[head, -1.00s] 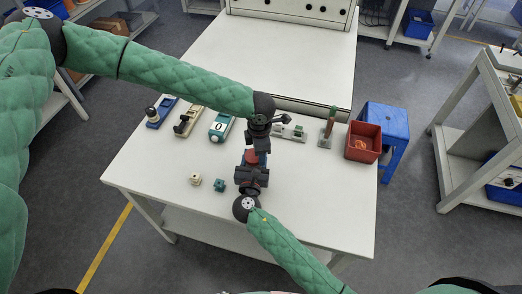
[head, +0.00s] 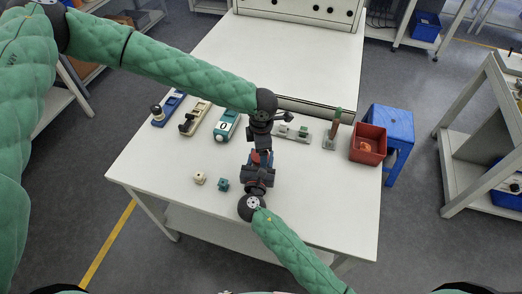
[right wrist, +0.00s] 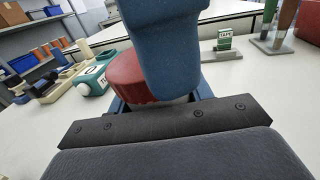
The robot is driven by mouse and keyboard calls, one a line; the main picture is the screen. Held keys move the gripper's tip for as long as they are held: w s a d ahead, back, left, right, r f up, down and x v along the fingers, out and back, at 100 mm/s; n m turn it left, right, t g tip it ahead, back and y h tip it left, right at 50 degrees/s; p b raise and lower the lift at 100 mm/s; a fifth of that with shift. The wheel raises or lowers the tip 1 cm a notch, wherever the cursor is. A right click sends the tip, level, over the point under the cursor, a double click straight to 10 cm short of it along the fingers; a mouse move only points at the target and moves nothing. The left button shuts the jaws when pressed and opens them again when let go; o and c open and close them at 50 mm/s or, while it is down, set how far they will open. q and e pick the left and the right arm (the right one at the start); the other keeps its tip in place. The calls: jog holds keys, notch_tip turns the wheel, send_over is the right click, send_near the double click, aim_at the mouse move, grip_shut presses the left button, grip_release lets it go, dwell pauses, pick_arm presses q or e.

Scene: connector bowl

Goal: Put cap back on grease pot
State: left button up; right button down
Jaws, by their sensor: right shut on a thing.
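The red cap (right wrist: 135,78) of the grease pot shows in the right wrist view and as a small red patch in the head view (head: 255,157). A pale strip of the pot (right wrist: 178,98) shows just under it; whether the cap is seated is hidden. My right gripper (head: 259,165) is shut on the pot above the table's front part, its blue fingers low at both sides in the wrist view. My left gripper (head: 262,142) points down from above. A large blue finger (right wrist: 165,45), apparently its own, overlaps the cap. Its far finger and opening are hidden.
Behind stand several fixtures, including a teal box marked 0 (head: 227,124) and a grey base with a green part (head: 291,132). A red bin (head: 368,143) is at the right. A cream cube (head: 199,178) and a teal cube (head: 223,185) lie front left. The table's right front is clear.

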pick_arm(q)
jog(key=shift+r, duration=3.05)
pick_arm(e)
jog(key=c, duration=0.5)
grip_release()
jog(key=shift+s, duration=0.1)
pick_arm(q)
jog(key=shift+f, duration=0.15)
pick_arm(e)
jog(key=shift+s+f, duration=0.1)
jog(key=shift+s, duration=0.1)
pick_arm(q)
notch_tip(320, 180, down, 2)
jog(key=b, duration=0.2)
jog(key=shift+f+b, duration=0.15)
jog(key=shift+b, duration=0.25)
pick_arm(e)
jog(key=s, duration=0.3)
jog(key=s+a, duration=0.1)
jog(key=s, duration=0.2)
pick_arm(q)
jog(key=shift+f, duration=0.15)
pick_arm(e)
jog(key=shift+s+a, duration=0.1)
jog(key=shift+s, duration=0.45)
